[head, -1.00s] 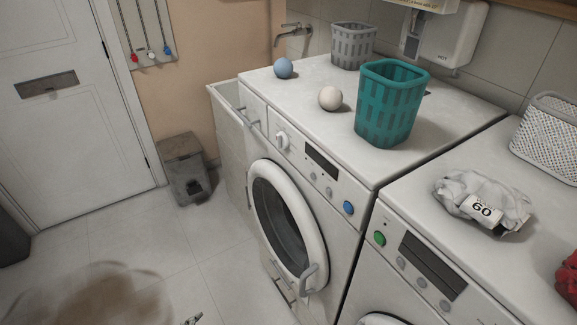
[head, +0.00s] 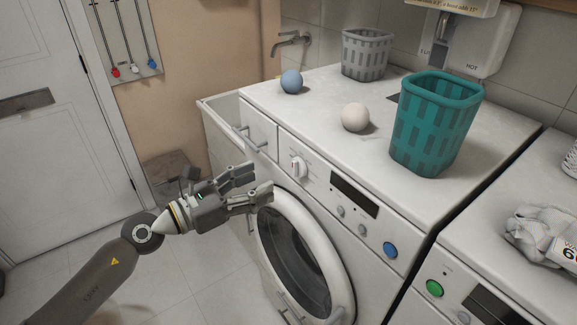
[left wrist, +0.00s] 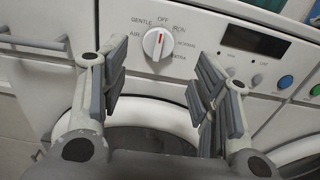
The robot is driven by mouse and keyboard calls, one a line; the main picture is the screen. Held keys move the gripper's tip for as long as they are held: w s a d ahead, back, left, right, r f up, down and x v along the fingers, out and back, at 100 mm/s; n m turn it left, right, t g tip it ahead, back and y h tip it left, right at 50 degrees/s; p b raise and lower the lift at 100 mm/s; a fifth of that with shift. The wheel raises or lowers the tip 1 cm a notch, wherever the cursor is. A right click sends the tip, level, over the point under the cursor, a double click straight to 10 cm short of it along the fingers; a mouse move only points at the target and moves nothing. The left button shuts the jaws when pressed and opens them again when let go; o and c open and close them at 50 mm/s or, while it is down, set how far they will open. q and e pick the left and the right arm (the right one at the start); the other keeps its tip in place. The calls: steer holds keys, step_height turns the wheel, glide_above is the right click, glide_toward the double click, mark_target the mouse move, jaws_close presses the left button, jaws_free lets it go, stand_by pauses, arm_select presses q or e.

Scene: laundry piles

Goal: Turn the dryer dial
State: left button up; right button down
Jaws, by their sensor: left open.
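The dryer dial (head: 298,167) is a white round knob with a red mark on the front panel of the left machine. In the left wrist view the dial (left wrist: 157,44) is ringed by the words AIR, GENTLE, OFF, IRON, NORMAL and EXTRA. Its red mark points up, near OFF. My left gripper (head: 262,184) is open and empty, in front of the panel and to the left of the dial in the head view. In the left wrist view the dial shows beyond and between the open fingers (left wrist: 155,95), apart from them. My right gripper is not in view.
The machine's round door (head: 305,255) is below the dial. A drawer handle (head: 250,138) is left of it, and a blue button (head: 390,250) is right.

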mark_target(293, 165)
arm_select(q)
steer(key=p+x, duration=0.2)
steer(key=x, duration=0.6)
steer(key=shift+w+d+r, duration=0.1)
steer(key=shift+w+d, duration=0.25)
steer(key=shift+d, duration=0.05)
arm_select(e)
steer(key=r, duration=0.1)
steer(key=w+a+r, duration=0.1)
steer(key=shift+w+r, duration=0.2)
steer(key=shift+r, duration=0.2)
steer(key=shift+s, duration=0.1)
arm_select(q)
steer(key=c, duration=0.9)
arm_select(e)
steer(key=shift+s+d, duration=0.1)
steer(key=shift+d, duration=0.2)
